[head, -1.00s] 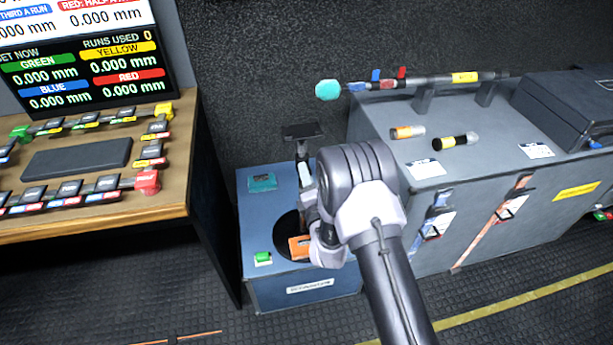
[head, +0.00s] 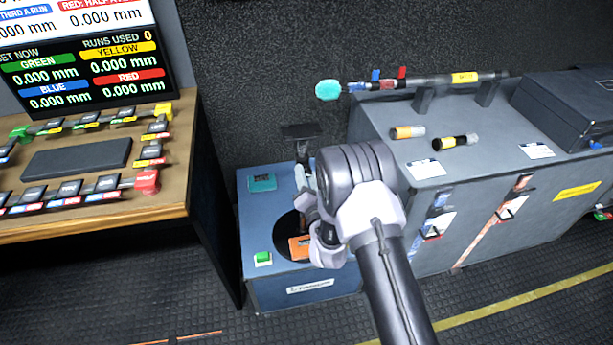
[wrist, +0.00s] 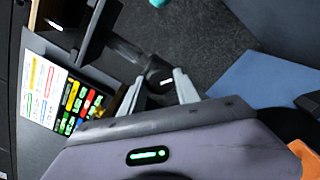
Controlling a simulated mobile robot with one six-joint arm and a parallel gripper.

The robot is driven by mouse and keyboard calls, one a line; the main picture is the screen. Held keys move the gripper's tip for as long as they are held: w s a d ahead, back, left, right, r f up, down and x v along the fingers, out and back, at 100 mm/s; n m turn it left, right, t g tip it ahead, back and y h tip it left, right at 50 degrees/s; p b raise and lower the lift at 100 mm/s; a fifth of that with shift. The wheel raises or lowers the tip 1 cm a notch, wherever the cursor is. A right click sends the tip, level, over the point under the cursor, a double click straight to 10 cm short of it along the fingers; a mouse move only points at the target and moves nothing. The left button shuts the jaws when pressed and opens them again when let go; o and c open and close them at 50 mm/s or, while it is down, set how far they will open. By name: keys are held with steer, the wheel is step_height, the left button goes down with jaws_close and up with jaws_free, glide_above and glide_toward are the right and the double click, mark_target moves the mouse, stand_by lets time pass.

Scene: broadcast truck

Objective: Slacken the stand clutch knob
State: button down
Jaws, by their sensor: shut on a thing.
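The stand (head: 302,150) is a dark upright post with a flat black plate on top, rising from the blue-grey box. A black knob with a small white mark (wrist: 163,80) shows between my fingertips in the wrist view; it appears to be the stand clutch knob. My gripper (wrist: 158,85) is shut on this knob, one pale finger on each side. In the head view my gripper (head: 305,200) is beside the post, low on it, and my wrist hides the knob there.
The box (head: 262,225) carries a green button (head: 263,258), a teal block (head: 262,182) and an orange piece (head: 299,247). A wooden desk (head: 185,190) stands left. A grey case (head: 425,165) with a microphone pole (head: 440,79) stands right, close to my arm.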

stand_by(0.3)
steer(key=c, duration=0.9)
jaws_free()
steer(key=v, duration=1.7)
steer(key=shift+s, duration=0.3)
steer(key=shift+r+p, duration=0.1)
steer(key=shift+p, duration=0.2)
